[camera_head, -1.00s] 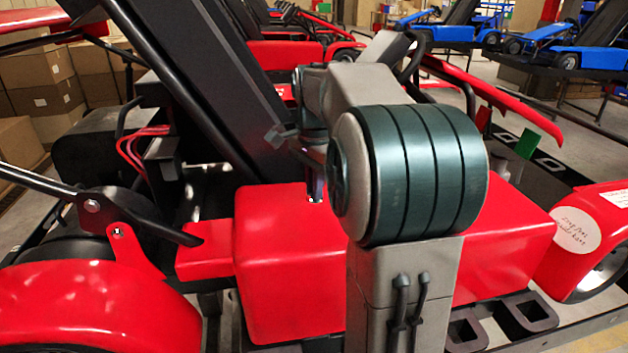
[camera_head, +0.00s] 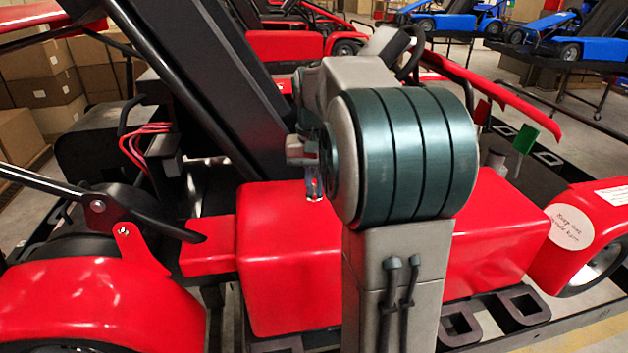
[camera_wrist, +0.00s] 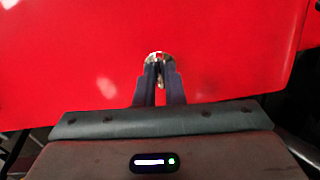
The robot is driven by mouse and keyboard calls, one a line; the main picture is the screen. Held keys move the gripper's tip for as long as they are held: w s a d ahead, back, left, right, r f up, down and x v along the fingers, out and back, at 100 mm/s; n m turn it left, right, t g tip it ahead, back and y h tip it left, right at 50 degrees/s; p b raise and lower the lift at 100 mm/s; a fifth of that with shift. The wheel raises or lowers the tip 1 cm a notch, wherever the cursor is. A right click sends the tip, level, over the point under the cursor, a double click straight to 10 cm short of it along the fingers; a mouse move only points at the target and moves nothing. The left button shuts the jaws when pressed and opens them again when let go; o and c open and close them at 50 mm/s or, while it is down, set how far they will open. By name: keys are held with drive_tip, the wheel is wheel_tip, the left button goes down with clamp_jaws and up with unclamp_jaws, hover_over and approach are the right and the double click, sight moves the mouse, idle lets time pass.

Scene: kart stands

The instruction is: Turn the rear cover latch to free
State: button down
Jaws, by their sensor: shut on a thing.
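The rear cover (camera_head: 285,265) is a glossy red box on the near kart, and its red top fills most of the wrist view (camera_wrist: 80,60). The latch (camera_wrist: 159,56) is a small silver round piece with a red part, on the cover's top. In the head view the latch (camera_head: 314,198) shows only as a small bright spot under my fingers. My gripper (camera_wrist: 160,75) points down at the cover, its two dark fingers close together on the latch. My arm hides part of the cover in the head view, and the fingers hide much of the latch.
A black slanted seat back (camera_head: 215,90) rises just left of my gripper. A green flag (camera_head: 525,138) stands at the right, near a red side pod with a round paper label (camera_head: 571,227). Red fenders and a black bar are at left. Blue karts stand behind.

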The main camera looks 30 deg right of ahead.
sight(314, 189)
drive_tip(key=shift+n, duration=0.9)
drive_tip(key=c, duration=1.5)
unclamp_jaws()
drive_tip(key=shift+r, duration=0.15)
wheel_tip(314, 189, up, 14)
drive_tip(key=shift+f+p, duration=0.2)
drive_tip(key=shift+p, duration=0.15)
drive_tip(key=shift+a, duration=0.1)
